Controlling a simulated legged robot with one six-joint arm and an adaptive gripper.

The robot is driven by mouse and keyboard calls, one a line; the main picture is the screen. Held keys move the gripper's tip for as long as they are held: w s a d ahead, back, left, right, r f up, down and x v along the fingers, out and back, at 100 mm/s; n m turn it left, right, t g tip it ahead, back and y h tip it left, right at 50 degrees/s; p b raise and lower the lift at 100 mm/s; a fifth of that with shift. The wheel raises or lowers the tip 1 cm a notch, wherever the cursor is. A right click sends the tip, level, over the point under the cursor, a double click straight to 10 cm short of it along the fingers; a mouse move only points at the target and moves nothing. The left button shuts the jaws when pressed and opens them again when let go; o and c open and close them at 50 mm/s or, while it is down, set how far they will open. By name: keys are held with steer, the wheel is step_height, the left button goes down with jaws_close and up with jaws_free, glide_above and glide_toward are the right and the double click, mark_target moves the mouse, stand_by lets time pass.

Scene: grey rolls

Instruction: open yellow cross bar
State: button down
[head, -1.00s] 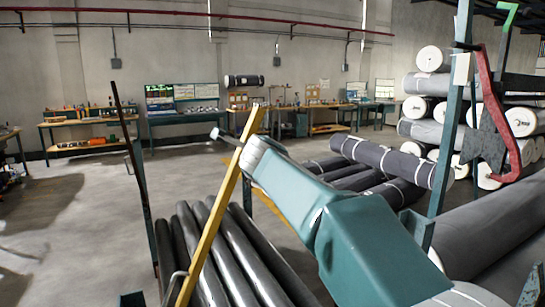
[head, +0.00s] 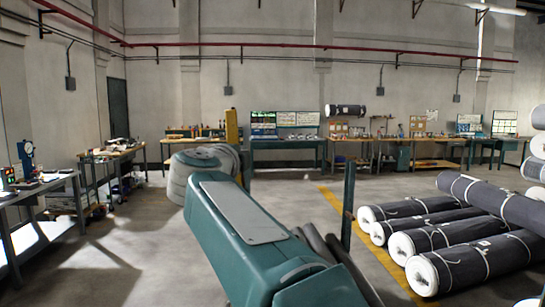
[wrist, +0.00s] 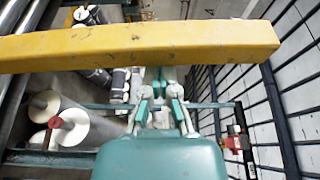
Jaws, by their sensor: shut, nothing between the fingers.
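The yellow cross bar (wrist: 140,42) runs almost level across the upper part of the wrist view, from the left edge to a blunt end at right. In the head view a short upright yellow piece (head: 231,128) shows behind my arm; it looks like part of the bar, with its lower part hidden. My gripper (wrist: 160,80) is in the middle of the wrist view, shut and empty. Its fingers appear just below the bar in the picture; I cannot tell whether they touch it. My gripper is hidden in the head view.
Wrapped grey rolls (head: 455,245) lie at right, near a green post (head: 348,205). Workbenches (head: 288,140) line the back wall; another table (head: 40,190) stands at left. Open floor (head: 140,235) lies left of my arm. Dark bars (wrist: 240,90) fill the wrist view's right side.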

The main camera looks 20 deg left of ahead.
steer(key=shift+n, duration=0.3)
steer(key=a, duration=0.1)
steer(key=s+a, duration=0.1)
steer(key=a, duration=0.2)
steer(key=shift+s+f, duration=0.2)
steer(key=shift+s, duration=0.05)
steer(key=shift+d, duration=0.15)
